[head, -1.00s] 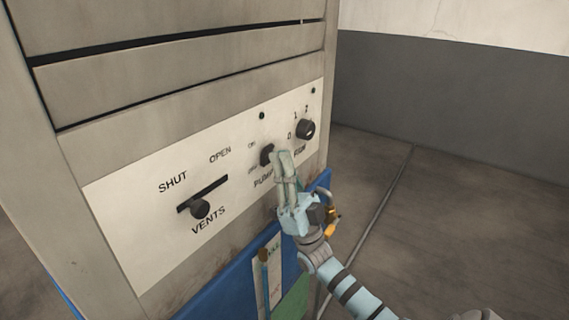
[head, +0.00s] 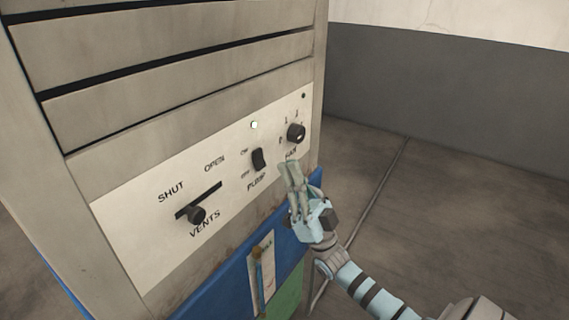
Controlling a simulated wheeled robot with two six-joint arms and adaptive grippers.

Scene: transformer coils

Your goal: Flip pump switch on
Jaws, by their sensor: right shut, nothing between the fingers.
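The pump switch (head: 258,159) is a black rocker on the white control panel (head: 135,215), above the word PUMP. ON and OFF marks stand to its left. The small lamp (head: 254,125) above it is lit white. My right gripper (head: 290,168) is shut and empty, just right of the switch and below the fan knob, apart from the switch in the picture. My left gripper is out of view.
The black fan knob (head: 296,132) is at the panel's right, with a dark lamp (head: 303,96) above it. The vents slider (head: 197,214) sits at the SHUT end of its slot. A tag hangs on the blue lower part (head: 222,289). Open floor lies to the right.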

